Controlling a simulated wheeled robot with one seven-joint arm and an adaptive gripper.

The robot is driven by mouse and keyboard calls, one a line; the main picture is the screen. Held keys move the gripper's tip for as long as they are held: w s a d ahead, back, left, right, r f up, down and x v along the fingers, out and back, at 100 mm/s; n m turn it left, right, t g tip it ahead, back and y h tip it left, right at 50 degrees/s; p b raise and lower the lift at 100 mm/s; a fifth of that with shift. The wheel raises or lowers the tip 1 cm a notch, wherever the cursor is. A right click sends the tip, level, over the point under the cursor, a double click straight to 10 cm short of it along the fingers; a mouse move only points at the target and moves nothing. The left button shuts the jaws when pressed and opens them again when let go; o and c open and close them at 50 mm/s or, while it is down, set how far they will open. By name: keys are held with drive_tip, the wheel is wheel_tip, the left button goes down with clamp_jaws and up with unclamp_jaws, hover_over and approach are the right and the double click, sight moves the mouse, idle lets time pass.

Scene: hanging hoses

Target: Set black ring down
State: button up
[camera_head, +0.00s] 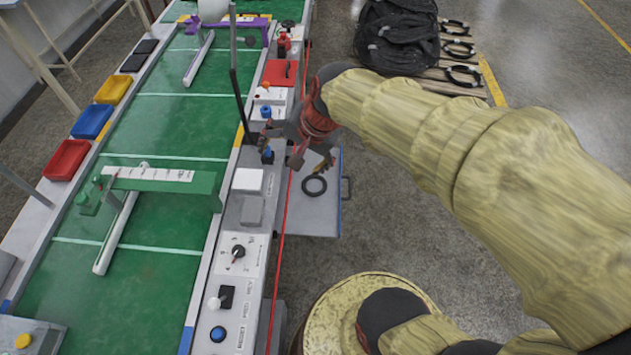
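The black ring (314,186) appears to lie flat on the grey side shelf (318,222), beside the conveyor's control strip. My gripper (282,154) is above and to the left of the ring, over the strip's edge. Its dark fingers look spread apart, with nothing visible between them. The ring shows whole just below the right finger and looks apart from it, though the exact height gap cannot be judged.
The control strip has a white block (248,179), a knob (238,252) and a blue button (218,334). A red line (283,250) runs along its edge. A green gantry (165,180) spans the belt. A pallet with black hoses (400,40) stands at the back.

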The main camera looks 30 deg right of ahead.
drive_tip(key=s+a+r+n+h, duration=0.1)
drive_tip(key=s+r+n, duration=0.4)
drive_tip(key=s+n, duration=0.4)
drive_tip(key=s, duration=0.3)
drive_tip(key=shift+s+r+n+t+h, duration=0.2)
drive_tip(key=shift+n+t+h, duration=0.1)
drive_tip(key=shift+n+t, duration=0.1)
drive_tip(key=shift+a, duration=0.1)
